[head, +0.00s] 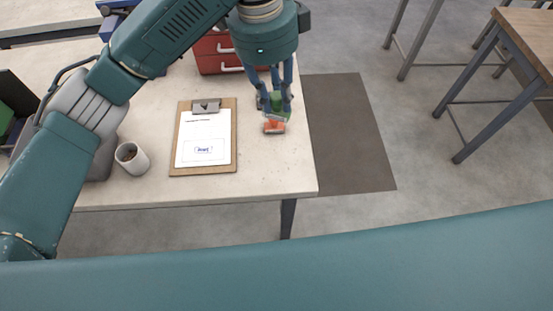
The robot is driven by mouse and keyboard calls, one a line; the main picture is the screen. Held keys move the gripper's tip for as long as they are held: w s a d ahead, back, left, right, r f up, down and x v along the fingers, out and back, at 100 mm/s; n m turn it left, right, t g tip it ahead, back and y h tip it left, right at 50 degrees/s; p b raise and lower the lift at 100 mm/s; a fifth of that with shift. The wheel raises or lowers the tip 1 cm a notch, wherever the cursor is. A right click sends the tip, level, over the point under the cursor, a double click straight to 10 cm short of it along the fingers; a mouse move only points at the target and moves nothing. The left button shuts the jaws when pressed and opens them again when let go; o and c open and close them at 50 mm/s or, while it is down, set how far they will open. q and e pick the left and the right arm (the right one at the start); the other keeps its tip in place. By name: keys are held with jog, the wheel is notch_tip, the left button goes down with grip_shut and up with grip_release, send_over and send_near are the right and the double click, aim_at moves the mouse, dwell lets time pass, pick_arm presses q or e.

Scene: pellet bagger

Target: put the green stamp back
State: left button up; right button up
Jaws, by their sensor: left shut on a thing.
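The green stamp (278,101) is upright between the fingers of my left gripper (276,106) near the right edge of the table. My left gripper is shut on it, and the fingers hide part of it. A small orange-red thing (274,127) with a pale edge is just below the stamp in the picture; I cannot tell whether the stamp touches it. A clipboard (173,165) lies to the left, and its paper (204,130) bears a blue stamped mark in a box. My right gripper is not in view.
A wooden-topped table (530,38) stands apart at the right.

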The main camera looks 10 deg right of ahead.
aim_at(269, 116)
pick_arm(q)
notch_tip(269, 116, down, 19)
jog(key=p, duration=0.3)
jog(key=shift+f, duration=0.2)
jog(key=o, duration=0.9)
jog(key=shift+r, duration=0.1)
jog(key=shift+a+r+b, duration=0.25)
jog(key=shift+r+b, duration=0.2)
jog(key=shift+r, duration=1.55)
jog(key=shift+a+r+b, duration=0.2)
jog(key=shift+r+b, duration=0.2)
jog(key=shift+r, duration=1.65)
jog(key=shift+a+r+b, duration=0.25)
jog(key=shift+r+b, duration=0.2)
jog(key=shift+r, duration=1.55)
